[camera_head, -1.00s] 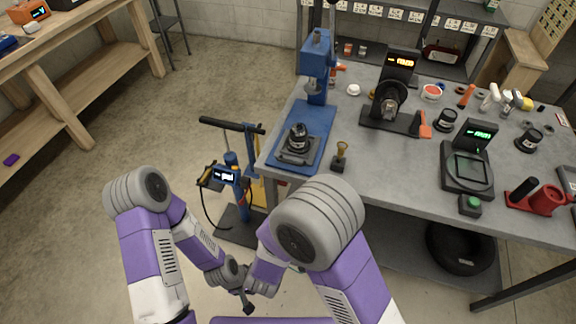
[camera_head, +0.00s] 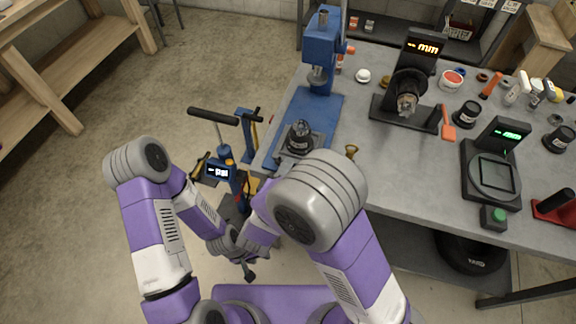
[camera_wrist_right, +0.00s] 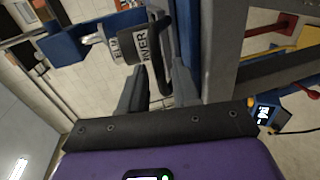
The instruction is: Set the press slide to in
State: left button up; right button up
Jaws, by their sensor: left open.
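The blue press (camera_head: 321,55) stands on the left end of the grey bench. Its slide, a dark plate (camera_head: 291,151), sits on the front part of the blue base and carries a black round part (camera_head: 299,136). The slide lies forward of the ram (camera_head: 318,78), not under it. My left gripper (camera_head: 250,272) hangs low in front of the bench, open and well away from the press. My right gripper is hidden behind my arm in the head view. In the right wrist view my right gripper (camera_wrist_right: 155,92) shows two dark fingers apart, with a labelled dark object beyond them.
A blue lift with a black handle (camera_head: 213,116) and a small screen stands on the floor left of the bench. A brass-topped stamp (camera_head: 351,151), a display stand (camera_head: 415,75) and a scale (camera_head: 492,172) are on the bench. Open floor lies left.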

jog(key=shift+x, duration=1)
jog(key=shift+c, duration=0.5)
